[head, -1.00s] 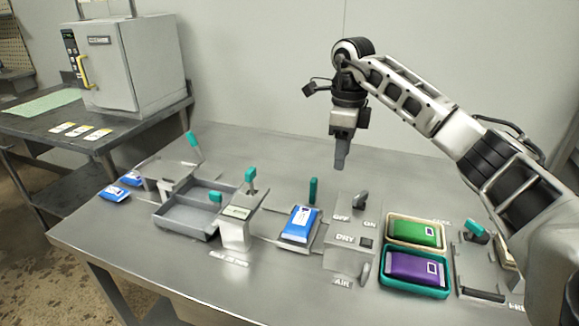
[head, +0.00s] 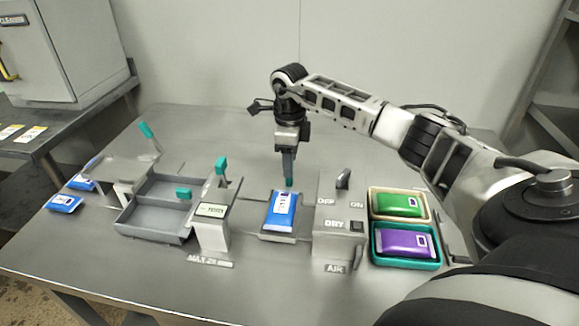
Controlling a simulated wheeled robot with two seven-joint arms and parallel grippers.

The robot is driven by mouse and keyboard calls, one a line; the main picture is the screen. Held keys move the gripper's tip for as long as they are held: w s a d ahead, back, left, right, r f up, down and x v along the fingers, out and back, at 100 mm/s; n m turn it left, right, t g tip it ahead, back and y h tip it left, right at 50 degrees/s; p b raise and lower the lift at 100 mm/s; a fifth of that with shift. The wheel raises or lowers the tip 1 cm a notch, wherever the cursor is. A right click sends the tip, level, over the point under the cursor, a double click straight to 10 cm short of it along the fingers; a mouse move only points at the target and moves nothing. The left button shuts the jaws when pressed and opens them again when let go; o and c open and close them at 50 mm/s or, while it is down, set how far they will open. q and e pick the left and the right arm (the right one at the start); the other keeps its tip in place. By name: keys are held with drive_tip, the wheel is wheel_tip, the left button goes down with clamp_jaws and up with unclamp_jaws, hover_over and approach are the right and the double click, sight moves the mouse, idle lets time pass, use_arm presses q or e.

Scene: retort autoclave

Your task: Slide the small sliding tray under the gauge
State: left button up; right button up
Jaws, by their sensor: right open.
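The small sliding tray (head: 268,237) is a thin grey plate on the steel bench, with a blue pouch (head: 283,210) lying on it. A teal upright handle (head: 289,182) stands at its back edge. The gauge (head: 212,228) is a grey block with a small display and a teal lever, left of the tray; the tray is apart from it. My right gripper (head: 289,158) points down, open, at the teal handle. Its fingers overlap the handle's top in the picture, and I cannot tell whether they touch it. My left gripper is not in view.
A grey compartmented tray (head: 125,222) with a teal handle stands left of the gauge. A switch box (head: 328,250) stands right of the small tray. Green and purple pouches lie in a cream tray (head: 430,212) and a teal tray (head: 378,258). Blue pouches lie far left.

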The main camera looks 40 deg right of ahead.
drive_tip(key=shift+f, duration=1.55)
clamp_jaws()
drive_tip(key=shift+w, duration=0.1)
